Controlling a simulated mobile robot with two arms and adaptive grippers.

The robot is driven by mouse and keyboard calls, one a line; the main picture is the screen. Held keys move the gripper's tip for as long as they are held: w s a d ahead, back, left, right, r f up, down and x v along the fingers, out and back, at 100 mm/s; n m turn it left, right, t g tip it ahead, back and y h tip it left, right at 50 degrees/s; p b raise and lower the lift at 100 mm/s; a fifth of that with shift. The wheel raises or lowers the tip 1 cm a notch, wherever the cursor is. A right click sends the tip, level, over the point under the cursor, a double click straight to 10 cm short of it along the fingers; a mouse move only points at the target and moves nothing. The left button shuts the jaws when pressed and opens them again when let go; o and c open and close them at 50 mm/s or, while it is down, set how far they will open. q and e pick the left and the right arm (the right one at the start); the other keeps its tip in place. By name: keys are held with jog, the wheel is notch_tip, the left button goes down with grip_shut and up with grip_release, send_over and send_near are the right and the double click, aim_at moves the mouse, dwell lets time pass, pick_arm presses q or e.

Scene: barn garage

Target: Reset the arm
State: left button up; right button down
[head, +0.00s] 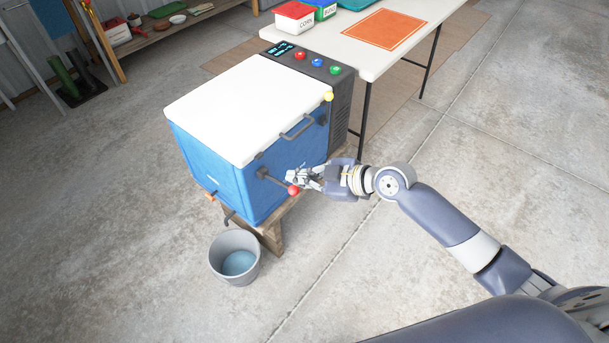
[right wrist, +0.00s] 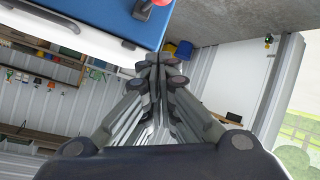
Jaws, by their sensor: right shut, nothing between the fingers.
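My right gripper (head: 297,178) is shut and empty in the head view, at the front of a blue cooler box (head: 213,160) with a white lid (head: 247,108). Its fingertips are close to a dark lever with a red knob (head: 293,190); I cannot tell whether they touch. In the right wrist view the closed fingers (right wrist: 160,62) point up the picture, with the red knob (right wrist: 162,3) at the top edge beyond them. My left gripper is not in view.
A grey bucket (head: 234,258) stands on the floor below the cooler. The cooler's dark control panel (head: 318,64) has coloured buttons. A white table (head: 366,60) with an orange mat (head: 384,29) and bins stands behind. The concrete floor (head: 130,210) at left is clear.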

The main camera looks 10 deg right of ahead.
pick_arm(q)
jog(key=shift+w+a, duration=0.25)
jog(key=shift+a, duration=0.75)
pick_arm(e)
jog(key=shift+a, duration=0.15)
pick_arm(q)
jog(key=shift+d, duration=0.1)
